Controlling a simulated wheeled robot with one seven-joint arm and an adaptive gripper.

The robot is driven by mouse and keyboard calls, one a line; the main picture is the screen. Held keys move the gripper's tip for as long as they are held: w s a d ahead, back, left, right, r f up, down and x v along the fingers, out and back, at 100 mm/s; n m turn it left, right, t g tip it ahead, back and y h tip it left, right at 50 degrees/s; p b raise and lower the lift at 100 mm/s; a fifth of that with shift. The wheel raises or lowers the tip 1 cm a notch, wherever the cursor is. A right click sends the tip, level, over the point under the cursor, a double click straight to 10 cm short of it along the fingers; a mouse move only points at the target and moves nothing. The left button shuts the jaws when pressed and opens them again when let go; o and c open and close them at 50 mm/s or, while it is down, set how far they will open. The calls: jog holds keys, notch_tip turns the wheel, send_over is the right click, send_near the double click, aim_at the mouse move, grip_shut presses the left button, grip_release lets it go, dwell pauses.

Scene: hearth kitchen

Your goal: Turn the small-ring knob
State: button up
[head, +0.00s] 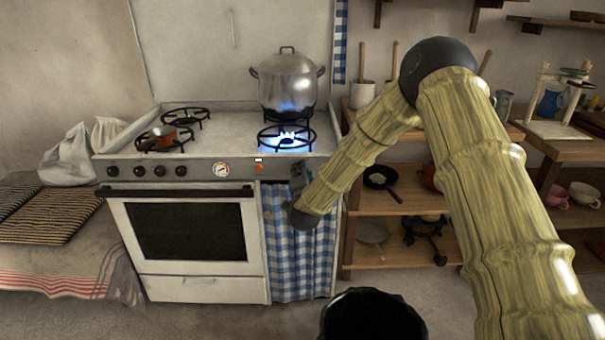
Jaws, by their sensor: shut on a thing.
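The white stove (205,235) stands against the wall with a row of dark knobs (139,171) on the left of its front panel. Blue flame burns on the front right ring (286,143), and more flame shows under the large steel pot (287,82) on the back right ring. The left rings show no flame. A small reddish-brown pan (163,135) sits on the front left ring.
A blue checked curtain (292,265) hangs below the panel, close under my wrist. Wooden shelves (400,205) with pans stand at the right. A bench with striped cushions (50,215) and white bags (70,158) is at the left. The floor before the stove is clear.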

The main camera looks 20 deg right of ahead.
jog(key=o, duration=1)
jog(key=shift+o, duration=0.2)
jog(key=v, duration=1.2)
